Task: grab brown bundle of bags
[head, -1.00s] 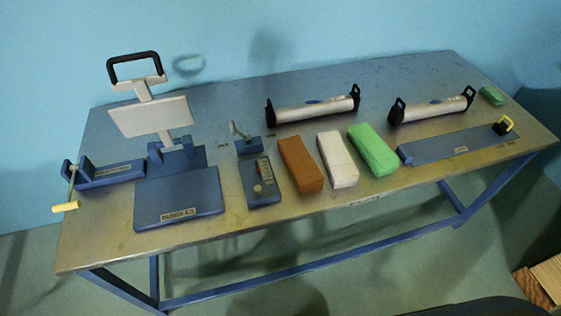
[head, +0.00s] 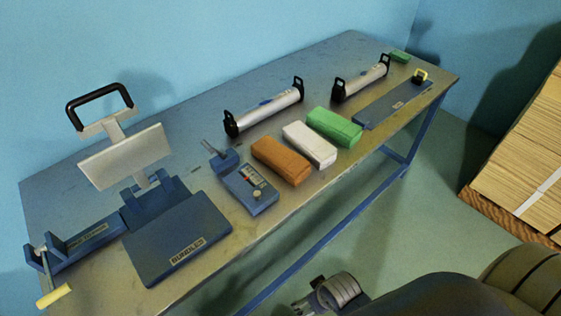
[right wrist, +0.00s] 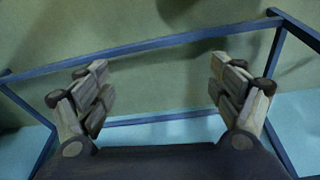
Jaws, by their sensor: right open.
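The brown bundle (head: 281,161) is a block with rounded edges lying on the metal table (head: 330,70), left of a white bundle (head: 309,144) and a green bundle (head: 334,126). My right gripper (right wrist: 163,90) is open and empty in the right wrist view, with the table's blue frame bars and the floor beyond its fingers. In the head view part of the right gripper (head: 333,292) shows at the bottom, low in front of the table and apart from the brown bundle. My left gripper is not seen.
A blue control box (head: 250,192) stands just left of the brown bundle. A press labelled BUNDLER (head: 180,240) stands farther left. Two silver rollers (head: 265,108) (head: 361,83) lie behind the bundles. A pallet of stacked kraft sheets (head: 530,150) stands on the right.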

